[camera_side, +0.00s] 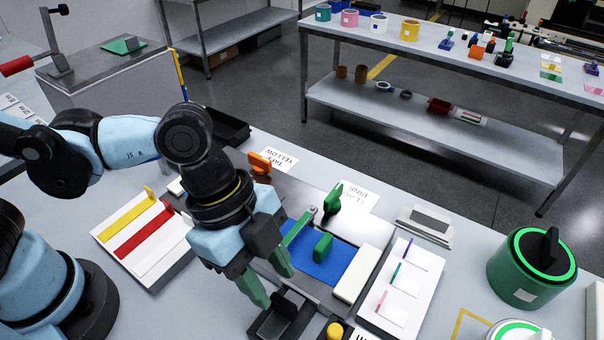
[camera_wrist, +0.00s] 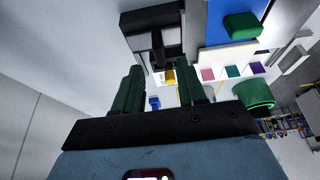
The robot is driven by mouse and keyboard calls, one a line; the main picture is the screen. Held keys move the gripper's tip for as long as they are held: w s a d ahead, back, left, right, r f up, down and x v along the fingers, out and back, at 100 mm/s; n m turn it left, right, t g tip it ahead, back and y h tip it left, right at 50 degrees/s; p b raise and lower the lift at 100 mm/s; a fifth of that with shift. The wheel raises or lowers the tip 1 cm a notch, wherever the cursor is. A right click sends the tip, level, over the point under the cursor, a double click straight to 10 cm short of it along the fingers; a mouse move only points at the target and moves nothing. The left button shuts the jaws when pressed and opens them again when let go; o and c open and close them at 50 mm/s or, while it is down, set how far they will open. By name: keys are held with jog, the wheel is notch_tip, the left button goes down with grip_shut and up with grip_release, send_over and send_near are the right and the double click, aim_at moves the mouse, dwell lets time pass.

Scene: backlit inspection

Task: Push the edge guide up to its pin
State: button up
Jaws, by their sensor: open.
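A blue plate (camera_side: 310,264) lies on a grey fixture and carries an upright green block (camera_side: 323,247); the block also shows in the wrist view (camera_wrist: 241,26). A thin green strip (camera_side: 298,228) lies along the plate's left edge, with a small grey pin-like post (camera_side: 313,210) at its far end. A cream bar (camera_side: 356,272) lies along the plate's right side. I cannot tell for sure which is the edge guide. My gripper (camera_side: 266,277), with green fingers, is open and empty, left of and nearer than the green block. Its fingers also show in the wrist view (camera_wrist: 160,88).
A black fixture (camera_side: 272,324) stands just below my gripper, with a yellow knob (camera_side: 335,331) beside it. An orange handle (camera_side: 260,163) and a green handle (camera_side: 333,198) stand behind the plate. A white card tray (camera_side: 404,292) and green canister (camera_side: 526,285) are right.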

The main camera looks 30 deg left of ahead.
aim_at(283, 301)
jog(key=shift+x, duration=2.8)
